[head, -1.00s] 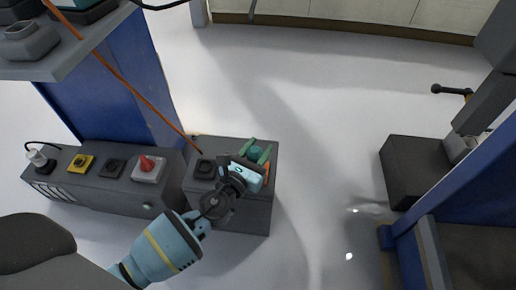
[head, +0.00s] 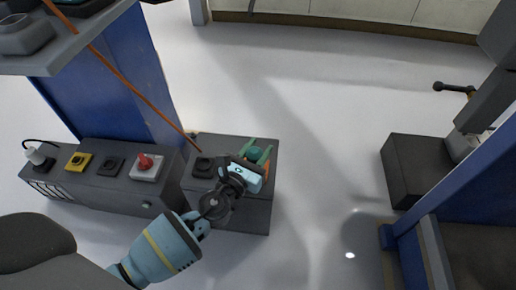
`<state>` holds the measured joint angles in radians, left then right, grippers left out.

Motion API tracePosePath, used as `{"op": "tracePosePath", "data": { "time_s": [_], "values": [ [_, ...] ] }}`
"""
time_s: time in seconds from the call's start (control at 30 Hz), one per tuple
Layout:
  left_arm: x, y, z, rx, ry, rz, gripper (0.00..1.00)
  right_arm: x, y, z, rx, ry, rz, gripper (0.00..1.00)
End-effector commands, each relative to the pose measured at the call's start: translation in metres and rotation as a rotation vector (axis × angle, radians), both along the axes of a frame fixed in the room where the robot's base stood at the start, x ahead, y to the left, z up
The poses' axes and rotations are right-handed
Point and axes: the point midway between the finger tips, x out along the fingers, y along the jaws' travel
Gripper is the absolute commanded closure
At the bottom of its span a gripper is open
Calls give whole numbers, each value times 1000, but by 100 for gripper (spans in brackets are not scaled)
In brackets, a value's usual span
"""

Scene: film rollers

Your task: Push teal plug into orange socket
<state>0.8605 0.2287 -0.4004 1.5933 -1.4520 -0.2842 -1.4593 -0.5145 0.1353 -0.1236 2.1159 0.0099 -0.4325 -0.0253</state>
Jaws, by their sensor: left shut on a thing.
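My left gripper (head: 258,156), with green fingers, is over the right part of the grey console box at the centre. It is shut on the teal plug (head: 254,153), of which a small rounded part shows between the fingers. The orange socket (head: 267,172) shows only as a thin orange edge beside the fingers, on the box's right end. My gripper hides most of it, so I cannot tell how deep the plug sits. My right gripper is not in view.
A black socket (head: 204,167) lies left of my gripper. The lower console to the left carries a red knob (head: 146,162), a black socket (head: 113,164), a yellow socket (head: 79,161) and a white plug (head: 37,155). Blue posts stand at both sides.

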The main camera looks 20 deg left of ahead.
Motion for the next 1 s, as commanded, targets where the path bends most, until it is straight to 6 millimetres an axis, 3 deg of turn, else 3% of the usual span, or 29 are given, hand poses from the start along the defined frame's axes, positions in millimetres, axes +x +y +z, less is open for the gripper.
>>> {"op": "tracePosePath", "data": {
  "time_s": [0.33, 0.37, 0.53, 0.83, 1.0],
  "values": [
    [0, 0, -7, 0, 0, 0, 95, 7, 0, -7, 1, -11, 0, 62],
    [0, 0, -6, 0, 0, 0, 59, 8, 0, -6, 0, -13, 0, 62],
    [0, 0, -6, 0, 0, 0, 38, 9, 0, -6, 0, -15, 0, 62],
    [-2, 0, -6, 0, 1, 0, 38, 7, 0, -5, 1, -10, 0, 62],
    [-20, 2, -6, 1, 3, -1, 38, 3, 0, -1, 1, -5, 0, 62]
  ]
}}
